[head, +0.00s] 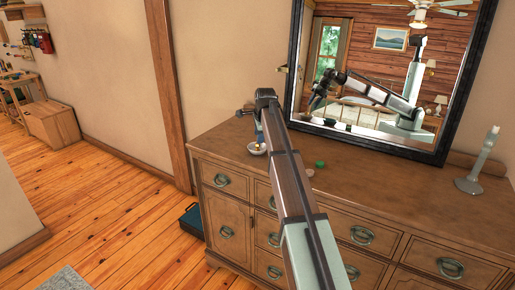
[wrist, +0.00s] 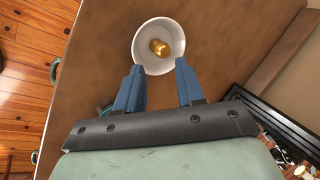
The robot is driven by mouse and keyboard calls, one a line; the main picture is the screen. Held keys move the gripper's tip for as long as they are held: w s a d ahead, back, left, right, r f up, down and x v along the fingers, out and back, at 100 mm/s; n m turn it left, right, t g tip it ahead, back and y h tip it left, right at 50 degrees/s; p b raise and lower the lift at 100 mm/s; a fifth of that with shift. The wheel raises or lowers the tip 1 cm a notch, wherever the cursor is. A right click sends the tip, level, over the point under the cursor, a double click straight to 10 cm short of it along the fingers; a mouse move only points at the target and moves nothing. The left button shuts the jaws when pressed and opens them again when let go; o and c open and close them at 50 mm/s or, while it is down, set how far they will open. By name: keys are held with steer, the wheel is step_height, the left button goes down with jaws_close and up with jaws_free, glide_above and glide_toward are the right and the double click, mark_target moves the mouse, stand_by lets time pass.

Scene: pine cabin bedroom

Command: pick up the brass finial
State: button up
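The brass finial (wrist: 159,47) is a small shiny gold piece lying inside a white bowl (wrist: 143,62) in the wrist view. In the head view the bowl (head: 250,150) sits on the dresser top near its left end, partly hidden by my arm. My gripper (wrist: 158,64) has two blue fingers spread apart with nothing between them. Its fingertips are at the near rim of the bowl in the wrist view, with the finial beyond them. I cannot tell whether the fingers touch the bowl. In the head view the gripper (head: 261,136) is mostly hidden behind the arm.
The wooden dresser (head: 400,195) carries a green round item (head: 320,164), a small pinkish item (head: 310,172) and a pale candlestick (head: 480,165) at the right. A dark-framed mirror (head: 455,115) stands at the back. The dresser's middle and right top are largely clear.

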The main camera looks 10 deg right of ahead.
mark_target(257, 146)
steer(key=shift+x, duration=3.15)
steer(key=shift+w+r, duration=0.1)
steer(key=shift+w, duration=0.05)
steer(key=shift+c, duration=0.3)
jaws_close()
